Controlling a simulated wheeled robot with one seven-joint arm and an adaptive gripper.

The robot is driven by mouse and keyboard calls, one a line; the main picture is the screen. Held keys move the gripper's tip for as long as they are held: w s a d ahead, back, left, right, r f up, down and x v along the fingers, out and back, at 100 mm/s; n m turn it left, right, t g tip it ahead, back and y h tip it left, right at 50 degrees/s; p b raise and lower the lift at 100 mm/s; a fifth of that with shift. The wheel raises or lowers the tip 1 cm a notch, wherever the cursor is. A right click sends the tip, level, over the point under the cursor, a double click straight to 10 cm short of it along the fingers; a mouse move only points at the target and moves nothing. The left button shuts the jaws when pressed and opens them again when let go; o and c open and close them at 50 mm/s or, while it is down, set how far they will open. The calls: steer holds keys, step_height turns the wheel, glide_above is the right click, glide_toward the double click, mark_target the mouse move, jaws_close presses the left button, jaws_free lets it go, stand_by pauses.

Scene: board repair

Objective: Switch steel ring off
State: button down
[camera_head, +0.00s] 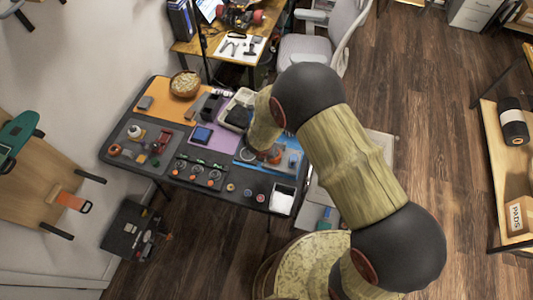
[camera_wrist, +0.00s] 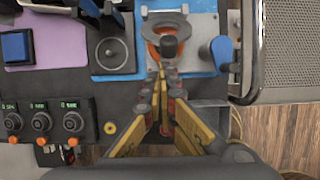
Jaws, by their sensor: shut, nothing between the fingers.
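In the wrist view, a grey ring (camera_wrist: 111,53) with a small stub at its centre sits on a dark square plate. I take it to be the steel ring; its on or off state cannot be read. To its right, an orange ring (camera_wrist: 152,37) with a grey surround and a dark round knob (camera_wrist: 169,47) sits on a blue panel (camera_wrist: 188,7). My gripper (camera_wrist: 162,72) is shut and empty, its fingertips just below the dark knob in the picture. I cannot tell whether they touch it. In the head view, my arm partly covers this end of the table.
A blue upright piece (camera_wrist: 222,50) stands right of the orange ring. A blue block (camera_wrist: 17,45) lies on a purple mat (camera_wrist: 45,28).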

steer(key=w+d+r+p, duration=0.3)
steer(key=w+r+p, duration=0.2)
steer(key=w, duration=0.3)
steer(key=shift+r+p, duration=0.25)
steer(key=shift+p, duration=0.4)
steer(key=shift+s+a+r, duration=0.1)
steer(key=shift+s+r, duration=0.05)
stand_by(0.6)
